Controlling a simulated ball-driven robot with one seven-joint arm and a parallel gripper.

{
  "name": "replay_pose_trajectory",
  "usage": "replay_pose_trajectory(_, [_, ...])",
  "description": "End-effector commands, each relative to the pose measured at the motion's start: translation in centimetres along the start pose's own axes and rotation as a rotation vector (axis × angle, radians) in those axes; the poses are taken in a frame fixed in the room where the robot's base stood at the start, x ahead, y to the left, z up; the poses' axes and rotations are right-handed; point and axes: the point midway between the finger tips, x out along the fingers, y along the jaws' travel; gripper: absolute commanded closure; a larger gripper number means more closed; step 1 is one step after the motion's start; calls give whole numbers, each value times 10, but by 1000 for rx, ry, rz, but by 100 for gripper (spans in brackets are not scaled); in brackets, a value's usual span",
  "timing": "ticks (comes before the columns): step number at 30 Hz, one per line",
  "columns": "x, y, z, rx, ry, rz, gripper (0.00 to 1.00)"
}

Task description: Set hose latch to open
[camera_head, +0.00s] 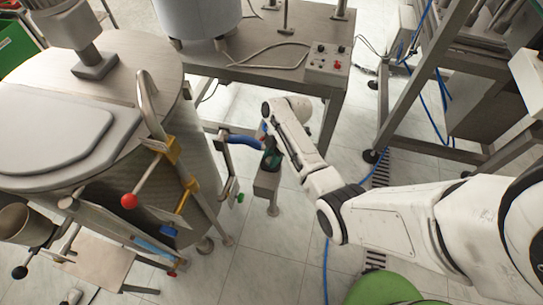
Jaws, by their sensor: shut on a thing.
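A curved blue handle (240,139) sticks out to the right of the big steel drum, and I take it to be part of the hose latch. My gripper (264,142) is at the right end of this handle and shut on it. The wrist and forearm hide much of the fingers, so the exact grip does not show. A small dark green part (271,160) on a grey metal post (266,185) is just below the gripper. I cannot tell from this view whether the latch is open or closed.
The steel drum (190,130) with red, yellow and blue levers stands close on the left. A metal table (270,70) with a control box (328,63) is behind. A steel frame (430,75) stands at the right. Floor is free in front.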

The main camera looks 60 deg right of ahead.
Motion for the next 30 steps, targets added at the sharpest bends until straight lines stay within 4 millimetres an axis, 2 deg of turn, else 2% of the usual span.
replay_pose_trajectory(1, [0, 0, 0, 0, 0, 0, 84])
replay_pose_trajectory(6, [0, 0, 0, 0, 0, 0, 100])
replay_pose_trajectory(16, [0, -2, -2, 0, 0, -1, 100])
replay_pose_trajectory(24, [8, -31, -29, -3, -1, -5, 100])
replay_pose_trajectory(30, [15, -41, -39, -2, 0, -2, 100])
